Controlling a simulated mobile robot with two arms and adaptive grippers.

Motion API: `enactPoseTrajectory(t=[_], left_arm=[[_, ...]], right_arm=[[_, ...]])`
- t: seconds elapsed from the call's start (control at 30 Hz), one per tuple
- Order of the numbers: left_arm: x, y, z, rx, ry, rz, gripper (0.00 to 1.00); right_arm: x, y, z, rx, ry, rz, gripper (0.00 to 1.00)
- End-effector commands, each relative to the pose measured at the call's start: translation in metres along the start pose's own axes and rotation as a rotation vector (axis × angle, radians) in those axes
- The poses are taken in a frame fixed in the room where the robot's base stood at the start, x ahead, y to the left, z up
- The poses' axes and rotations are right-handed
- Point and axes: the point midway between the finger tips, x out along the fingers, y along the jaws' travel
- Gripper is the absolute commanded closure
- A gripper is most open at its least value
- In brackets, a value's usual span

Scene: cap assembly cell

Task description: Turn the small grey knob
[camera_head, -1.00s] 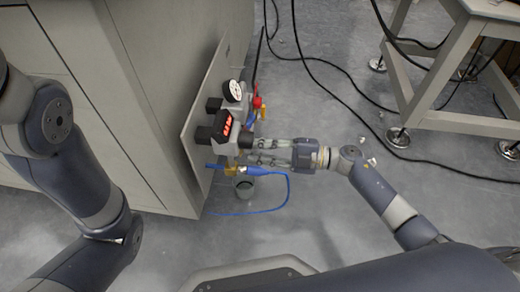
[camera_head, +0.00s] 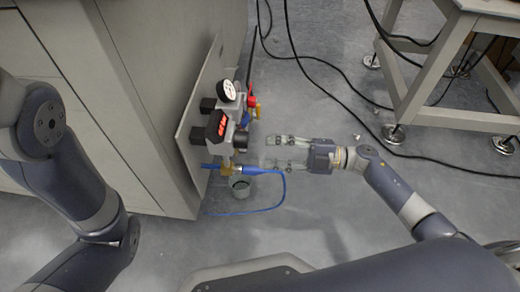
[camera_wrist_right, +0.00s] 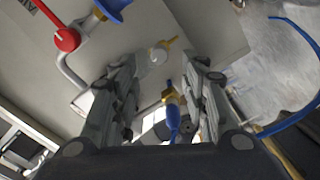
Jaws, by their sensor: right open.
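The air unit (camera_head: 222,128) is mounted on a plate on the cabinet's side, with a round gauge and a red lit display. A dark, round, knob-like part (camera_head: 241,141) faces my right gripper; I cannot be sure it is the small grey knob. My right gripper (camera_head: 268,151) is open and empty, a short way to the right of the unit and apart from it. In the right wrist view its fingers (camera_wrist_right: 160,63) are spread, with brass fittings and a blue connector (camera_wrist_right: 172,120) between and beyond them. My left arm shows at left, but its gripper is out of view.
A red valve handle (camera_head: 252,99) sits at the unit's far side. Black cables (camera_head: 335,68) cross the floor. A metal table frame (camera_head: 440,75) stands at upper right.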

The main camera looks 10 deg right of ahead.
Motion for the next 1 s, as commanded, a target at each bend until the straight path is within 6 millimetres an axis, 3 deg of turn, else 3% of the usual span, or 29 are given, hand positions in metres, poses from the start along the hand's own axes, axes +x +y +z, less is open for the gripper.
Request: enactPoseTrajectory(t=[0.1, 0.33, 1.0], left_arm=[[0.0, 0.0, 0.0, 0.0, 0.001, 0.001, 0.6], [0.0, 0.0, -0.001, 0.0, 0.002, 0.001, 0.6], [0.0, 0.0, -0.001, 0.0, 0.002, 0.002, 0.6]], right_arm=[[-0.028, -0.001, 0.001, 0.001, -0.004, -0.002, 0.59], [-0.059, -0.001, 0.0, 0.001, -0.001, 0.0, 0.59], [-0.066, 0.0, 0.0, 0.0, 0.0, 0.001, 0.59]])
